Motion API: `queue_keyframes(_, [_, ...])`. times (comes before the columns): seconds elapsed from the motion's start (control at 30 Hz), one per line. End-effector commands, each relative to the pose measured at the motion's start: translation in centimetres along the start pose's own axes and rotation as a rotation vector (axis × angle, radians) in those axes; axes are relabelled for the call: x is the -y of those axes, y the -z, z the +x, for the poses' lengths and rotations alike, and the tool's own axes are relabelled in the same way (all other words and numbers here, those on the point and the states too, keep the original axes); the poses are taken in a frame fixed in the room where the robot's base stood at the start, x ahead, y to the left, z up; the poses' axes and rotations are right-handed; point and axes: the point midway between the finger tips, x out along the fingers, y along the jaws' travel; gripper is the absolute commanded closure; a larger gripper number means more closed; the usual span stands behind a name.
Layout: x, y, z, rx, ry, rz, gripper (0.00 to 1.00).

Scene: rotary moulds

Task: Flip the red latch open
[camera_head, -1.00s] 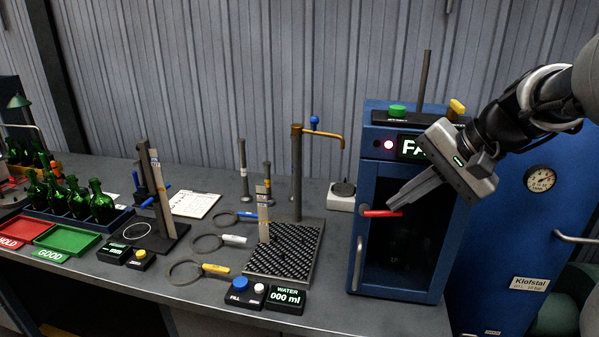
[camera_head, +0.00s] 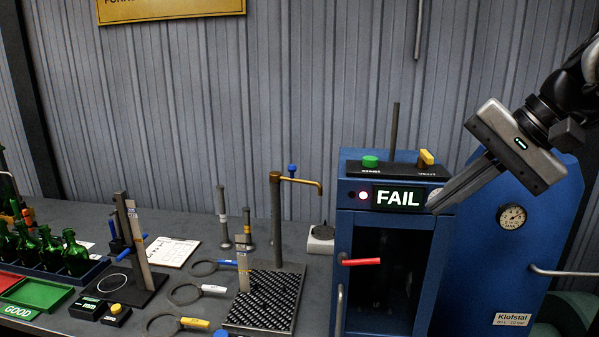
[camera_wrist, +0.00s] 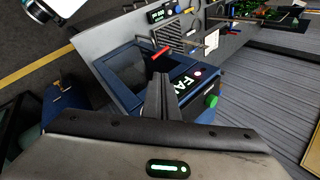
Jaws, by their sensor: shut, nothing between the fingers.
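The red latch (camera_head: 361,262) is a short red lever on the left side of the blue cabinet's (camera_head: 343,226) front, lying nearly level across the left edge of the dark door window. It also shows in the wrist view (camera_wrist: 160,52). My gripper (camera_head: 433,208) is shut and empty. Its fingertips are in front of the cabinet's upper right, beside the FAIL display (camera_head: 398,198), above and right of the latch and apart from it. In the wrist view the closed fingers (camera_wrist: 158,78) point toward the cabinet front.
A blue tank with a gauge (camera_head: 512,217) stands to the right. A tap (camera_head: 300,182) and a perforated tray (camera_head: 262,309) are to the left. The space before the door is clear.

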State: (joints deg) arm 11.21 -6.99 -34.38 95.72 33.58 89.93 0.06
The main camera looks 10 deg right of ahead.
Motion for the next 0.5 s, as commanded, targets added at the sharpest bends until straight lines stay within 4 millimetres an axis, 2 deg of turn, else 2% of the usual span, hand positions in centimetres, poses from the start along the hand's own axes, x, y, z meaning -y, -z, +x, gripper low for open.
queue_keyframes(0.03, [0.1, 0.0, -0.8, -0.001, 0.000, 0.000, 1.00])
queue_keyframes(0.2, [0.1, 0.0, -1.8, 0.000, 0.001, -0.002, 1.00])
queue_keyframes(0.5, [0.1, -0.1, -1.9, 0.001, 0.001, -0.002, 1.00])
